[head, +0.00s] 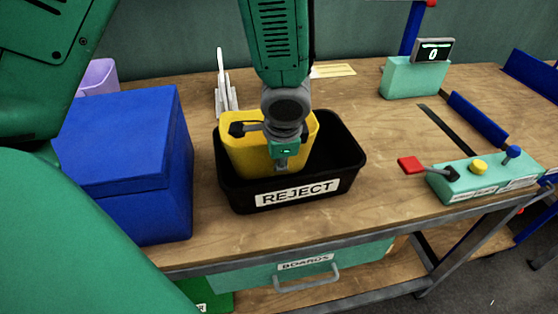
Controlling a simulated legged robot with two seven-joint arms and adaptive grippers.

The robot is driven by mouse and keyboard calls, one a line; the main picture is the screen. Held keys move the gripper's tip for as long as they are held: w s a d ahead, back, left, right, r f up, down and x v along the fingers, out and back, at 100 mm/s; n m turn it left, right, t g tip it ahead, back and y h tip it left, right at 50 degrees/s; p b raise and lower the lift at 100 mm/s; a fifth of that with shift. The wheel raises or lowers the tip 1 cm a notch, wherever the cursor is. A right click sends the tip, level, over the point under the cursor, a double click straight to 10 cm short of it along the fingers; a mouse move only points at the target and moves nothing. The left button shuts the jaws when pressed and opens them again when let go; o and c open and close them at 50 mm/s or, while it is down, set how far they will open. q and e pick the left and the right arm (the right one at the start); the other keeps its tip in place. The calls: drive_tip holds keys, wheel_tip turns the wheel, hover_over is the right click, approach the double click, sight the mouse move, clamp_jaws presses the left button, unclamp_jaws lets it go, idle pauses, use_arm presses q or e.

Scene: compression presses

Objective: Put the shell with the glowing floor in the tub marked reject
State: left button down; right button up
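A yellow shell (245,155) sits within the black tub (345,165) with a white REJECT label on its front. It is toward the tub's left side and rises above the rim. Whether it rests on the tub's bottom is hidden. Its floor is hidden too, so I cannot see any glow. My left gripper (281,160) points down over the shell, its tip overlapping the shell in the picture. I cannot tell whether its fingers are open or shut on the shell. My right gripper is out of view.
A blue box (125,165) stands left of the tub, with a lilac container (99,76) behind it. White upright plates (226,92) stand behind the tub. A teal control box (485,178) with a red paddle is at right, a display unit (415,78) farther back.

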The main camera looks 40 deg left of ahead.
use_arm(q)
drive_tip(key=shift+d+f, duration=0.1)
drive_tip(key=shift+d, duration=0.05)
drive_tip(key=c, duration=1.7)
unclamp_jaws()
drive_tip(key=shift+d, duration=0.1)
drive_tip(key=shift+r, duration=0.35)
drive_tip(key=p+v, duration=0.3)
drive_tip(key=v, duration=0.8)
drive_tip(key=shift+s+r, duration=0.15)
drive_tip(key=shift+r, duration=0.1)
